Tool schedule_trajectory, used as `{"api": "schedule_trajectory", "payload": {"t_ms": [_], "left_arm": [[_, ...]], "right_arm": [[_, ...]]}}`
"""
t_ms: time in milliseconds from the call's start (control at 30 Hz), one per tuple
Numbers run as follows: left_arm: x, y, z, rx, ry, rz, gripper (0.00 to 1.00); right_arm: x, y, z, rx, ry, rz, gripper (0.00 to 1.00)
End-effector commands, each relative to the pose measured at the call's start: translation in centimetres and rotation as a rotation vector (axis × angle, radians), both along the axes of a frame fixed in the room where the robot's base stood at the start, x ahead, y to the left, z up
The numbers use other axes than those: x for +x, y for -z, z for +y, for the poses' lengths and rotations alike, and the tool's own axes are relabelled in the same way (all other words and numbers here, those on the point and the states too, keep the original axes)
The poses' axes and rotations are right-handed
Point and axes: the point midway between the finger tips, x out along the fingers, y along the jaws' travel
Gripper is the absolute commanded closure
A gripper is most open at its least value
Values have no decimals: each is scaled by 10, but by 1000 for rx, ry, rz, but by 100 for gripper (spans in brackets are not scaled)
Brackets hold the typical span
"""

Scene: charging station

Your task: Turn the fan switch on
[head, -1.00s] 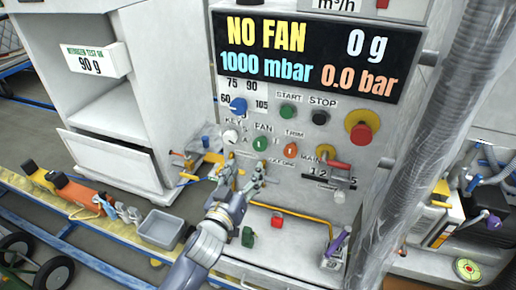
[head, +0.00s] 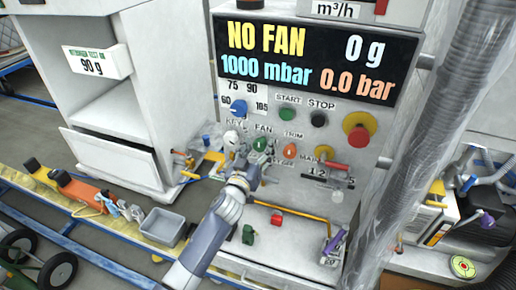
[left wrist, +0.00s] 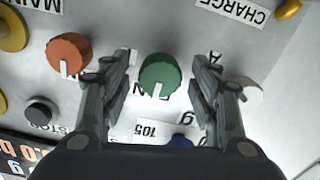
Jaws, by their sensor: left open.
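My left gripper (head: 248,160) is open at the knob. In the left wrist view its two fingers (left wrist: 162,75) stand on either side of the green knob, with a gap on both sides. The display (head: 310,60) reads NO FAN, 0 g, 1000 mbar and 0.0 bar. My right gripper is not in view.
The orange trim knob (left wrist: 70,54) sits close beside one finger, and the white key knob (left wrist: 245,94) close to the other. A blue knob (head: 239,108), a red stop button (head: 360,135) and a red-handled main switch (head: 335,165) are also on the panel. A hose (head: 440,100) hangs at right.

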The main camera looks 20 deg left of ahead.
Motion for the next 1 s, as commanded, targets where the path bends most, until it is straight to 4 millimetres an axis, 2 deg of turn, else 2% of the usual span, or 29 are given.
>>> {"api": "schedule_trajectory", "payload": {"t_ms": [200,267,400,767,1000], "left_arm": [[0,0,0,0,0,0,44],[0,0,0,0,-1,1,55],[0,0,0,0,-1,1,87],[0,1,0,27,-1,0,88],[0,1,0,146,-1,-4,88]], "right_arm": [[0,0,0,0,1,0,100],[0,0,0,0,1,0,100],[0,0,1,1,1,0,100],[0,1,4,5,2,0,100],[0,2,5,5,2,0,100]]}}
